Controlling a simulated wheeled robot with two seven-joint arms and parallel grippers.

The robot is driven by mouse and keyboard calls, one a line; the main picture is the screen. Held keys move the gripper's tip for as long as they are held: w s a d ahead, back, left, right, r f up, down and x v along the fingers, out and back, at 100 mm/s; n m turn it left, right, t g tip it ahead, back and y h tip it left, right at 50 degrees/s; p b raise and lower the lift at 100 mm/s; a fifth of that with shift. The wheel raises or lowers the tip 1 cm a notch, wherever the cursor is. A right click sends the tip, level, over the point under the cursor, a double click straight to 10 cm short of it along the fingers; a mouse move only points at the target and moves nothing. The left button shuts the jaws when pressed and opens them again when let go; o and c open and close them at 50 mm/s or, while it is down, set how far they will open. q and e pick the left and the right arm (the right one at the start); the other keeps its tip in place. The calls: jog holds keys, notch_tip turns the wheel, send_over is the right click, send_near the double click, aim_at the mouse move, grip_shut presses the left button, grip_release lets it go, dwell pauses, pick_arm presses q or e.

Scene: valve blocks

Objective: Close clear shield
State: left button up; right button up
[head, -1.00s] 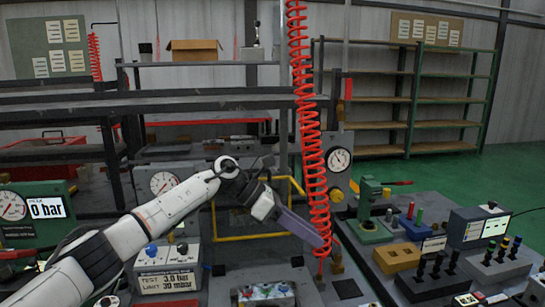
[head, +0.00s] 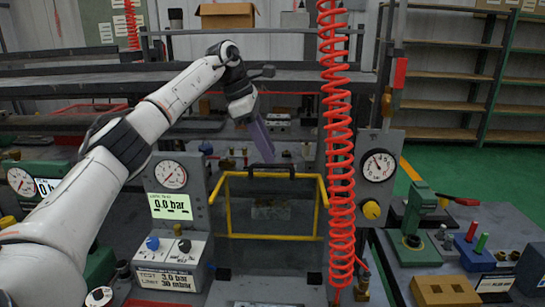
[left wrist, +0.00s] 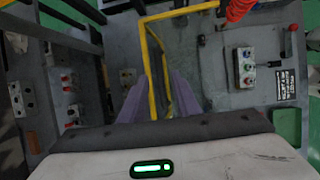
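The clear shield is a see-through panel in a yellow frame (head: 229,212) with a dark bar (head: 275,169) along its top edge. It stands upright at the middle of the bench in the head view. My left gripper (head: 264,148) is above and just behind that top bar, its purple fingers pointing down. In the left wrist view the fingers (left wrist: 160,85) are apart, with the yellow frame (left wrist: 151,72) running between them in the picture. I cannot tell whether they touch it. My right gripper is not in view.
A red coiled hose (head: 341,150) hangs right of the shield. A gauge panel with a 0.0 bar display (head: 171,206) stands left, and another gauge block (head: 378,170) right. A green press (head: 419,222) and small blocks sit on the right bench.

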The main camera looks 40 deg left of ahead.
aim_at(272, 165)
pick_arm(q)
jog(key=shift+x, duration=1.55)
jog(key=shift+w+d, duration=0.1)
jog(key=shift+c, duration=0.4)
grip_shut()
